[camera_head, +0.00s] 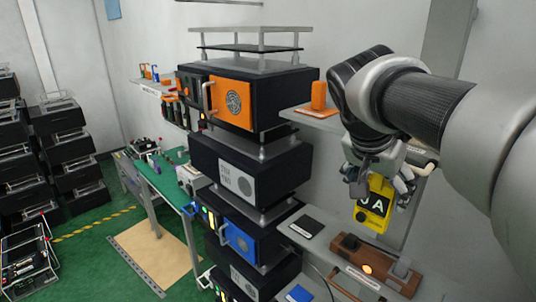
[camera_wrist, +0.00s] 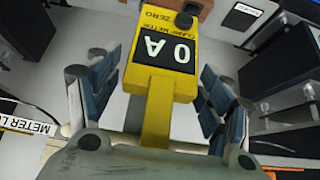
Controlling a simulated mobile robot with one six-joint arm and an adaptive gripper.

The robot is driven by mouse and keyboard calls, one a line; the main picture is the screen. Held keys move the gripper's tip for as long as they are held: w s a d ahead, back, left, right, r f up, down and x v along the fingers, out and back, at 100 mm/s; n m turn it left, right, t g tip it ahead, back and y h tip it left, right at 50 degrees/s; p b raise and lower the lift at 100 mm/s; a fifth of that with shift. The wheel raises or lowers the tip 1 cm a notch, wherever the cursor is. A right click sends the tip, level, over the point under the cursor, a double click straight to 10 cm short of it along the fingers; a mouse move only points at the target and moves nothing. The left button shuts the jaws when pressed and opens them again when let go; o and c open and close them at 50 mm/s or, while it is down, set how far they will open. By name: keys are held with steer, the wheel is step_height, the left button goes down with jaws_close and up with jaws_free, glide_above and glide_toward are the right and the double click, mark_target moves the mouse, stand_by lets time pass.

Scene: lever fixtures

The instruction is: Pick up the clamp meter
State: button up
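The clamp meter (camera_head: 373,205) is a yellow block with a black display reading "0 A", seen below my gripper at the right of the head view. In the wrist view the clamp meter (camera_wrist: 168,52) fills the upper middle, its narrower yellow part reaching down toward my palm. My gripper (camera_wrist: 160,78) is open, with one finger on each side of the meter and visible gaps between pads and meter. In the head view my gripper (camera_head: 381,180) is partly hidden by my wrist. What supports the meter cannot be told.
A shelf with an orange item (camera_head: 319,96) lies left of my wrist. Below the meter is a lower shelf with a brown wooden fixture (camera_head: 375,264) and a dark pad (camera_head: 307,226). A stack of black units with an orange front (camera_head: 232,101) stands left. A label (camera_wrist: 28,125) shows at left in the wrist view.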

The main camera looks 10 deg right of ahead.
steer(key=c, duration=1.1)
